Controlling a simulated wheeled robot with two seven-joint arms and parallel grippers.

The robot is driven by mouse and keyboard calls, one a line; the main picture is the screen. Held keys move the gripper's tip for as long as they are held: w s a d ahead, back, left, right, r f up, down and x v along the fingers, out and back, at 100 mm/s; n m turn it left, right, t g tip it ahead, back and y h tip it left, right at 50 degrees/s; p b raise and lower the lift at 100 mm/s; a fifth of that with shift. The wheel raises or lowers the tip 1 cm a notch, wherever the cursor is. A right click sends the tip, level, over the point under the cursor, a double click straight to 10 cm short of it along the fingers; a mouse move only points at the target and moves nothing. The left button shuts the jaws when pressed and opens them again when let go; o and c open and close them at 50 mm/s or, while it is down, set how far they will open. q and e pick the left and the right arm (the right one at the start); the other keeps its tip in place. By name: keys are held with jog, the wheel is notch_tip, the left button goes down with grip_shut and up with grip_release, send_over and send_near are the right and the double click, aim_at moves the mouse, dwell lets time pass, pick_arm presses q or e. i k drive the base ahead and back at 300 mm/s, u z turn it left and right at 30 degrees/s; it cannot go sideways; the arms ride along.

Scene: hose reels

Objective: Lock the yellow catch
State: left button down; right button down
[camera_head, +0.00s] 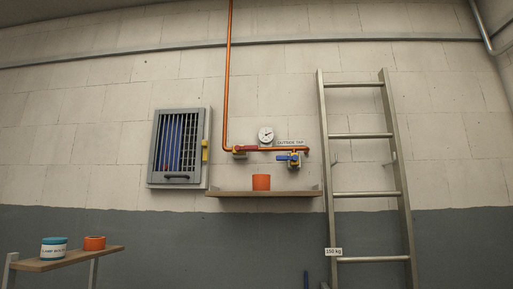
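The yellow catch (205,151) is a small upright yellow piece at the right edge of a grey metal wall cabinet (154,142). The cabinet has a barred front with blue shapes behind the bars and a dark handle (176,177) at its lower edge. The cabinet's door looks closed against its frame. The catch is too small to tell its exact position. Neither of my grippers shows in the head view.
A wooden shelf (230,193) with an orange cup (261,182) sits right of the cabinet, below pipes with a gauge (266,135) and valves. A metal ladder (398,175) leans further right. A bench (75,258) at lower left holds a labelled tin (54,248) and an orange ring-shaped item (95,243).

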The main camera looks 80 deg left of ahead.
aim_at(204, 143)
jog(key=i, duration=1.2)
jog(key=u, duration=4.25)
